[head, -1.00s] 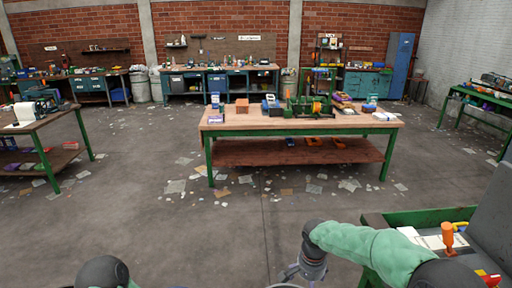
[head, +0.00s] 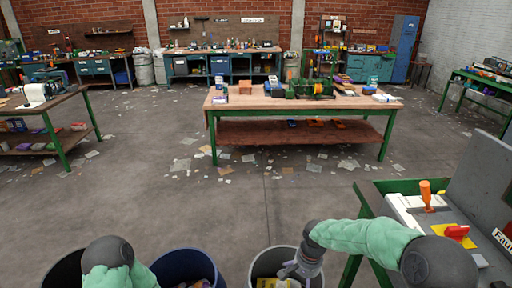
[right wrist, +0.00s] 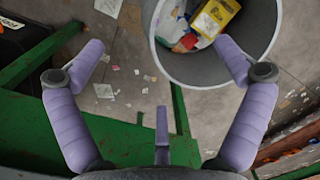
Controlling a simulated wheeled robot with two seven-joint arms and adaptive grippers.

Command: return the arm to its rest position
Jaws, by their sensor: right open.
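My right arm, in a green sleeve, reaches in from the right in the head view. My right gripper (head: 290,271) is over the grey bin (head: 257,262) at the bottom. In the right wrist view the purple fingers of my right gripper (right wrist: 163,56) are spread wide with nothing between them. The grey bin's rim (right wrist: 213,80) is beyond the right finger, and a yellow packet (right wrist: 215,18) lies among other items inside. My left arm's green sleeve shows at the bottom left of the head view; its gripper is hidden or out of frame.
A dark bin (head: 55,268) and a blue bin (head: 185,255) stand left of the grey one. A green-framed bench (head: 365,200) with an orange-handled device (head: 427,192) is close on the right. A wooden table (head: 300,103) stands farther off, with open floor before it.

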